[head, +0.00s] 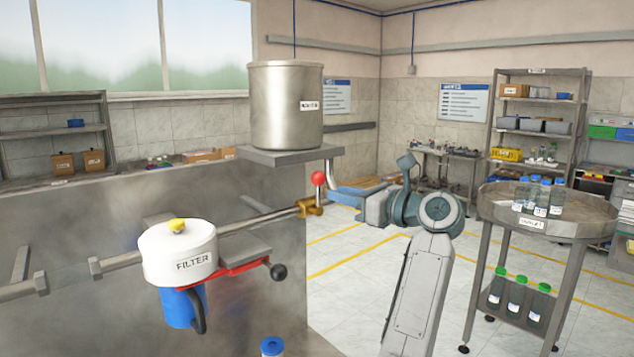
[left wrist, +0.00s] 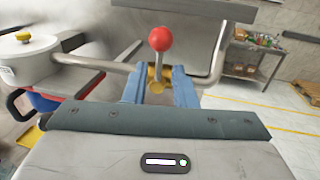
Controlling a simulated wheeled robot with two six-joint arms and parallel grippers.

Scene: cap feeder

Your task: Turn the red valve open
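The red valve is a red ball knob (head: 318,178) on a short upright stem, above a brass body (head: 308,207) on a grey pipe. In the left wrist view the red knob (left wrist: 159,39) stands centred beyond my left gripper. My left gripper (head: 335,192) has blue fingers and reaches toward the valve from the right. In the left wrist view its fingers (left wrist: 159,88) are apart, with the stem and brass body seen between them. I see gaps on both sides of the stem; contact is not visible. My right gripper is not in view.
A steel tank (head: 286,105) stands on a shelf (head: 290,156) above the pipe. A white filter housing (head: 178,252) with a red lever (head: 240,268) is at left. A round table (head: 560,222) with bottles stands at right. The floor between is mostly clear.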

